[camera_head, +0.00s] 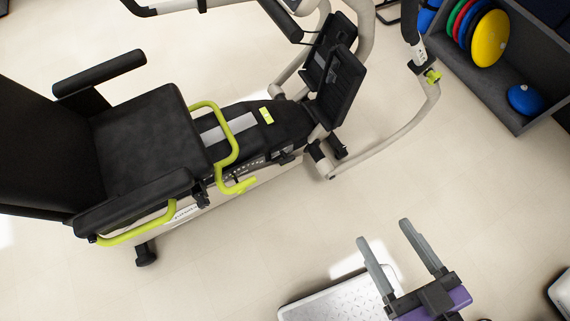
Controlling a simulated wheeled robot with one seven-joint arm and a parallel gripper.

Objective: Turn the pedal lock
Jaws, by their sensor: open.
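The recumbent stepper has a black seat (145,130), two black footplate pedals (338,85) and a dark central body. A small yellow-green tab (267,116) sits on top of the body, just left of the pedals. A yellow-green lever (238,186) sticks out beside the seat, and a yellow-green knob (432,76) is on the near arm tube. I cannot tell for sure which of these is the pedal lock. My gripper (384,232) is open and empty at the lower right, over the floor. Its two grey fingers point toward the stepper and touch nothing.
A curved pale arm tube (405,130) of the stepper reaches out to the right of the pedals. A dark shelf (495,90) with coloured discs (489,38) and a blue dome (525,98) stands at upper right. Floor (270,230) between my gripper and the stepper is clear.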

